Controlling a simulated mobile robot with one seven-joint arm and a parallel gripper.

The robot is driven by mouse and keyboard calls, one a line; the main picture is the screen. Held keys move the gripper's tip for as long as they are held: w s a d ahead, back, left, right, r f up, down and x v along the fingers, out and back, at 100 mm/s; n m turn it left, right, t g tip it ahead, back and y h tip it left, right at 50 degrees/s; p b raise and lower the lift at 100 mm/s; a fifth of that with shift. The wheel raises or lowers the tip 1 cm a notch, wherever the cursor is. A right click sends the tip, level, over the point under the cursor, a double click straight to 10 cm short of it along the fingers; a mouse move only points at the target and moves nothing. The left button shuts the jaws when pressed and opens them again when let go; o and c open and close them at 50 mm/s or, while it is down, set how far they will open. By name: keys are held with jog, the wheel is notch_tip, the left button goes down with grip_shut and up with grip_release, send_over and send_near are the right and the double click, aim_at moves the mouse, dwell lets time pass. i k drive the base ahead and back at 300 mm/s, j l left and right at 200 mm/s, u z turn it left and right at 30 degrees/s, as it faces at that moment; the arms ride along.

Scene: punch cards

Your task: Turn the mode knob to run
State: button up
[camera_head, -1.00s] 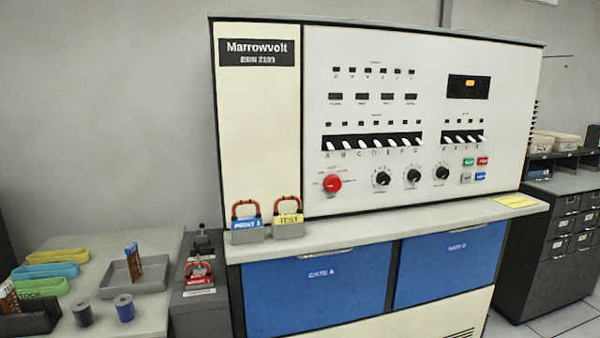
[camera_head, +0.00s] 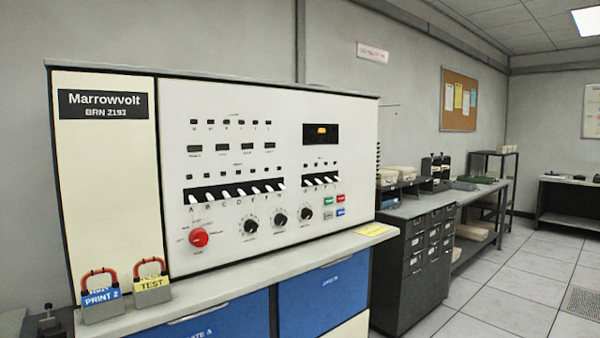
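The Marrowvolt console has a white control panel (camera_head: 350,160) left of centre. A round red knob (camera_head: 199,237) sits at its lower left, with small labels around it that are too small to read. Three black knobs with pale centres stand in a row to its right: one (camera_head: 251,226), a second (camera_head: 280,219) and a third (camera_head: 305,213). I cannot read which knob is marked mode or where run is. My gripper is not in view.
A grey ledge (camera_head: 240,272) juts out below the panel. Two red-handled blocks, PRINT 2 (camera_head: 102,303) and TEST (camera_head: 152,287), stand on its left end. A dark drawer cabinet (camera_head: 400,285) stands right of the console. Open tiled floor (camera_head: 500,290) lies at the right.

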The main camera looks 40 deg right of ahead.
aim_at(198, 238)
jog(key=i+j+z, duration=0.25)
jog(key=j, duration=0.35)
jog(key=i+j+z, duration=0.15)
jog(key=i+j, duration=0.15)
jog(key=i+j+z, duration=0.1)
jog(key=j, duration=0.25)
jog(key=i, duration=0.05)
